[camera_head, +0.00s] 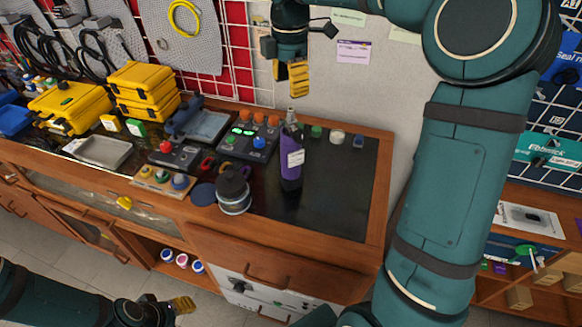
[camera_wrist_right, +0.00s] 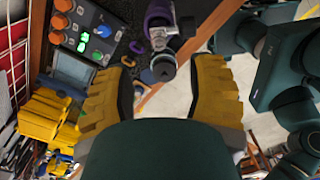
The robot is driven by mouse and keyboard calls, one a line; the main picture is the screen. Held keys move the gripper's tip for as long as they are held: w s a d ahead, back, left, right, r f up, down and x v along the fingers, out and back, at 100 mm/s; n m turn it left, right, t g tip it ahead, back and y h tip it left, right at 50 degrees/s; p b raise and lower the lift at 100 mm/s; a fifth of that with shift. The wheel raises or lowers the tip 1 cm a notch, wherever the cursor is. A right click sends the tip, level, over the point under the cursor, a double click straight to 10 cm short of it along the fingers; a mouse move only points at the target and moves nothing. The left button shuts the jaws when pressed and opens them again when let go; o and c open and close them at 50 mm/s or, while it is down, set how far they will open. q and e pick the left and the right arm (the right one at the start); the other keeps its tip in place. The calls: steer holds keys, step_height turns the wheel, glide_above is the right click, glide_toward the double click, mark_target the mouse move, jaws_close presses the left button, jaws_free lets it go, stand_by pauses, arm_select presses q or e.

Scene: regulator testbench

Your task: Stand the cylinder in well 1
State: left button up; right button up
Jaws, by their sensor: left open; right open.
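A purple cylinder (camera_head: 291,168) with a white label and a dark valve top stands upright on the dark bench top, right of the control box. A purple shape that appears to be it shows at the top of the right wrist view (camera_wrist_right: 158,14). My right gripper (camera_head: 294,92) hangs above the back of the bench, apart from the cylinder. Its yellow fingers are spread and empty in the right wrist view (camera_wrist_right: 160,95). My left gripper (camera_head: 184,306) is low at the front left, away from the bench top. I cannot make out which place is well 1.
A control box (camera_head: 247,142) with lit buttons stands left of the cylinder. A dark-topped pot (camera_head: 233,190) stands in front. Small coloured caps (camera_head: 337,136) line the back right. Yellow cases (camera_head: 145,92) are at far left. The dark bench top (camera_head: 335,190) right of the cylinder is clear.

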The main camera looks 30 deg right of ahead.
mark_target(291, 109)
steer(key=shift+d+f+b, duration=0.15)
steer(key=shift+f+b, duration=0.65)
steer(key=shift+f, duration=3.35)
steer(key=shift+o, duration=0.2)
jaws_close()
